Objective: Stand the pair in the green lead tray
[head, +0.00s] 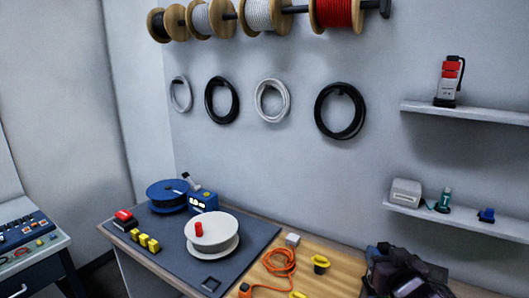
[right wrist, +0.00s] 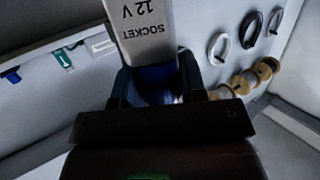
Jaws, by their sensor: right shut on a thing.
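My right gripper (head: 402,272) is a dark shape at the bottom right of the head view, in front of the bench's right end. In the right wrist view the right gripper (right wrist: 157,82) is shut on a pale grey block marked "12 V SOCKET" (right wrist: 142,28), with a blue part between the fingers. The block's far end is cut off by the frame. In the head view I cannot make out the held block. No green tray is recognisable in either view. My left gripper is not in view.
The bench's grey mat (head: 170,250) carries a white reel (head: 213,230), a blue reel (head: 167,194) and yellow blocks (head: 143,240). An orange lead (head: 280,264) lies right of it. Wall shelves (head: 460,222) hold a red-and-white device (head: 449,80), a white box (head: 405,192) and a teal item (head: 444,200).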

